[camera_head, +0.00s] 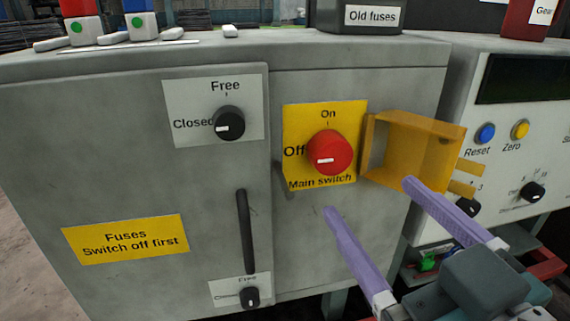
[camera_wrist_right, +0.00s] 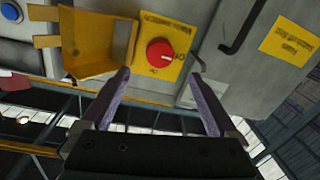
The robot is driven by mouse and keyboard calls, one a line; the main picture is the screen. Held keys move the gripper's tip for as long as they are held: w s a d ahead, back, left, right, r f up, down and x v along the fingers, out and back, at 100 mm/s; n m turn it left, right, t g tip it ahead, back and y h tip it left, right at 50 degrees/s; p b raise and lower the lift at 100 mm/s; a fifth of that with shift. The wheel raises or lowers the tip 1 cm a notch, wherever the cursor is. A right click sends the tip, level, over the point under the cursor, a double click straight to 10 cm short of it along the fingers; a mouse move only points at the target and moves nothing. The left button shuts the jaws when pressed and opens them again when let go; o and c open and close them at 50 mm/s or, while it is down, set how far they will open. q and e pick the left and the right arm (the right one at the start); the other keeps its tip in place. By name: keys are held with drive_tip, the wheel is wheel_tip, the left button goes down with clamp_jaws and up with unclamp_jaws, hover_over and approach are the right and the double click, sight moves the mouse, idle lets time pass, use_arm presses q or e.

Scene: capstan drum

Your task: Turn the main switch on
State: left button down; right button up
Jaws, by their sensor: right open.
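The main switch is a round red knob (camera_head: 330,152) on a yellow plate (camera_head: 297,112) marked On at the top and Off at the left. Its white mark is on the left side, toward Off. A yellow box-like cover (camera_head: 392,122) stands swung open to the right of the knob. My right gripper (camera_head: 370,198) has purple fingers spread wide and empty, below and in front of the knob. In the right wrist view the red knob (camera_wrist_right: 160,52) shows beyond the gap between the fingertips (camera_wrist_right: 160,74), with nothing between them. My left gripper is not in view.
Left of the switch are a black Free/Closed knob (camera_head: 229,124), a long black handle (camera_head: 246,232) and a lower knob (camera_head: 249,297). A white panel (camera_head: 520,140) with Reset and Zero buttons stands at the right. An Old fuses box (camera_head: 360,18) sits on the cabinet.

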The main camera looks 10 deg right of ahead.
sight(336, 159)
drive_tip(key=w, duration=0.5)
drive_tip(key=w+b, duration=0.1)
drive_tip(key=w, duration=0.2)
drive_tip(key=shift+w+a, duration=0.25)
drive_tip(key=shift+a, duration=0.1)
drive_tip(key=shift+w, duration=0.65)
drive_tip(key=shift+a, duration=0.1)
drive_tip(key=c, duration=1.4)
